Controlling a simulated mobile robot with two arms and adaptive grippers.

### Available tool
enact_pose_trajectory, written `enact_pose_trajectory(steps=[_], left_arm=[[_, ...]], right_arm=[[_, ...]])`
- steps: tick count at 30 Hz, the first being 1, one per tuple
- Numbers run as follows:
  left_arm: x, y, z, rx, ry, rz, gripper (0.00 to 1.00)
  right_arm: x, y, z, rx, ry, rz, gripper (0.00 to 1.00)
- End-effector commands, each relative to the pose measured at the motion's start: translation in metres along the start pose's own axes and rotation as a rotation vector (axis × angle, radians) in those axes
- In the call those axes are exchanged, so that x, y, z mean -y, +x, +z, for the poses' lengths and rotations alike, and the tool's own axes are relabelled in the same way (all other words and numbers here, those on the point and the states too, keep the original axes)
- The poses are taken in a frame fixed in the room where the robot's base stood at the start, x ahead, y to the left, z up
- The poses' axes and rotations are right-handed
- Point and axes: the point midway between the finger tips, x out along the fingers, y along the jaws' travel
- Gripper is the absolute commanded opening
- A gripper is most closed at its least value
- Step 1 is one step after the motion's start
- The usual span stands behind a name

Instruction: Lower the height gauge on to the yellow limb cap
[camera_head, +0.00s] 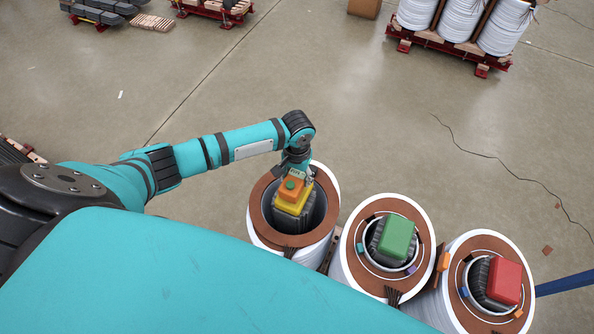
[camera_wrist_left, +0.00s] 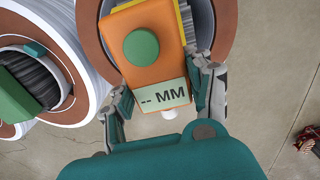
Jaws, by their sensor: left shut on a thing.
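The height gauge (camera_head: 290,190) is an orange block with a green round button. In the left wrist view the gauge (camera_wrist_left: 157,65) has a display reading "-- MM". My left gripper (camera_head: 299,172) is shut on it, with one finger at each side in the left wrist view (camera_wrist_left: 163,90). The yellow limb cap (camera_head: 297,206) sits on the dark limb inside the left coil, directly under the gauge. A yellow edge of the cap (camera_wrist_left: 185,20) shows behind the gauge. I cannot tell whether gauge and cap touch. My right gripper is not in view.
A coil with a green cap (camera_head: 397,237) and one with a red cap (camera_head: 505,281) stand to the right. The brown-topped left coil (camera_head: 258,205) surrounds the yellow cap. Loaded pallets (camera_head: 440,40) stand at the back. The floor between is open.

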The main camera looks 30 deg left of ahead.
Motion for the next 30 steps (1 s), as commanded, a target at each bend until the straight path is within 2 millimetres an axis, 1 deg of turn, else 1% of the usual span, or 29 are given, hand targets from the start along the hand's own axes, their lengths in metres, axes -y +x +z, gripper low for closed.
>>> enact_pose_trajectory(steps=[16, 17, 21, 23, 30], left_arm=[[-0.001, 0.016, 0.0, -0.001, 0.0, 0.002, 0.0], [-0.001, 0.015, -0.001, -0.001, 0.0, 0.002, 0.55], [-0.001, 0.015, -0.001, -0.001, 0.0, 0.001, 0.73], [0.0, 0.015, 0.0, -0.001, 0.0, 0.001, 0.79], [0.0, 0.016, 0.001, 0.002, 0.0, 0.0, 0.79]], right_arm=[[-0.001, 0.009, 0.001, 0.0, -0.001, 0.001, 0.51], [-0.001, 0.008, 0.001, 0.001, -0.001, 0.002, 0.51], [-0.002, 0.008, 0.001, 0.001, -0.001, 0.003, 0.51], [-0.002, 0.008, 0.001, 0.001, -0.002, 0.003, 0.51], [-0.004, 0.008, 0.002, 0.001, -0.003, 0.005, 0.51]])
